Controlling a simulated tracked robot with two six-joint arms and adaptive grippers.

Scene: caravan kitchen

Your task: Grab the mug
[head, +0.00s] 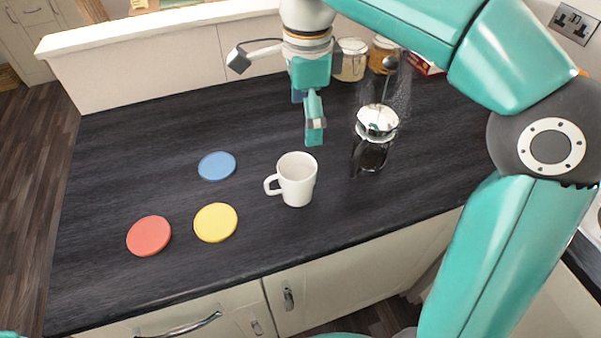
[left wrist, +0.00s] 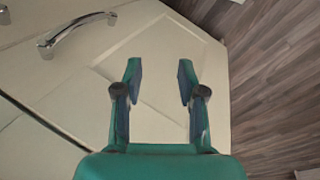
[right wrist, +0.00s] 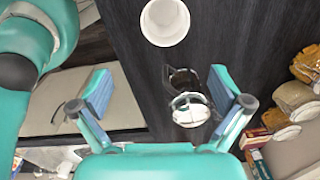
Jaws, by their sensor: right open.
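The white mug (head: 297,180) stands upright on the dark worktop, its handle toward the left. In the right wrist view the mug (right wrist: 165,20) shows at the top, beyond the fingertips. My right gripper (head: 312,120) is above the worktop, behind the mug and apart from it. In the right wrist view its fingers (right wrist: 163,88) are wide apart, with nothing held. My left gripper (left wrist: 158,72) is open and empty, in front of the pale cupboard doors, away from the mug. Only a sliver of my left arm shows in the head view.
A glass cafetiere (head: 374,140) stands right of the mug, close to my right gripper. Blue (head: 217,166), yellow (head: 215,222) and red (head: 149,236) coasters lie to the left. Jars (head: 351,60) stand at the back.

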